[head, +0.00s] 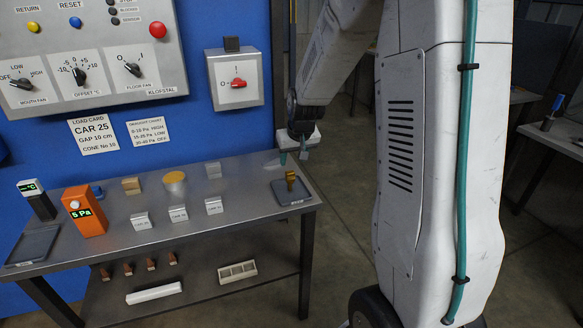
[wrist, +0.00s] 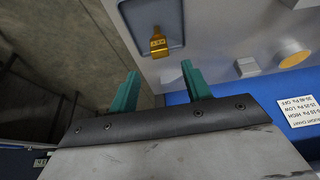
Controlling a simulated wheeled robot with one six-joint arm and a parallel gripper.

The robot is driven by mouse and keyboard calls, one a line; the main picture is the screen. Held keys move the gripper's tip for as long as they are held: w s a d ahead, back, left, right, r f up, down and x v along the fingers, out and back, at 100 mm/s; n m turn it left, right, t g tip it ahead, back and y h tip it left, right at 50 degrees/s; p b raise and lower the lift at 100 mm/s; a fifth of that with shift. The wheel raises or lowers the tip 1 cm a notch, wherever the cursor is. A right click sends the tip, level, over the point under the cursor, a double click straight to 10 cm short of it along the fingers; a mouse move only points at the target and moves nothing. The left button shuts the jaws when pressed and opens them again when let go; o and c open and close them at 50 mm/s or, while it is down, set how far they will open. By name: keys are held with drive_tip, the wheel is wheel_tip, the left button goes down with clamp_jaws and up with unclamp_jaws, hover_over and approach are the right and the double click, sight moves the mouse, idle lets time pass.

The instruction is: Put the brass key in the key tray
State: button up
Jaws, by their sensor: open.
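The brass key (head: 290,179) is at the right end of the metal bench, over a dark grey tray (head: 301,198). It looks upright in the head view. In the wrist view the key (wrist: 158,43) overlaps the near edge of the tray (wrist: 137,28); I cannot tell how its base rests. My gripper (head: 294,157) is open and empty, behind and above the key, apart from it. In the wrist view its two teal fingers (wrist: 160,86) are spread below the key in the picture. Another dark tray (head: 32,246) lies at the bench's left end. No label shows which is the key tray.
A grey block (head: 213,170) is near the back. A control panel (head: 85,60) hangs on the blue wall.

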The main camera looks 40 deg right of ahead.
drive_tip(key=s+a+r+n, duration=0.1)
drive_tip(key=s+a+r, duration=1)
drive_tip(key=s, duration=0.2)
drive_tip(key=s+a+r+n+g, duration=0.1)
drive_tip(key=s+a, duration=0.2)
drive_tip(key=s, duration=0.6)
drive_tip(key=s+a+r+n+g+y, duration=0.1)
drive_tip(key=s+a, duration=0.3)
drive_tip(key=s, duration=0.6)
drive_tip(key=shift+r+g, duration=0.5)
drive_tip(key=shift+a, duration=0.1)
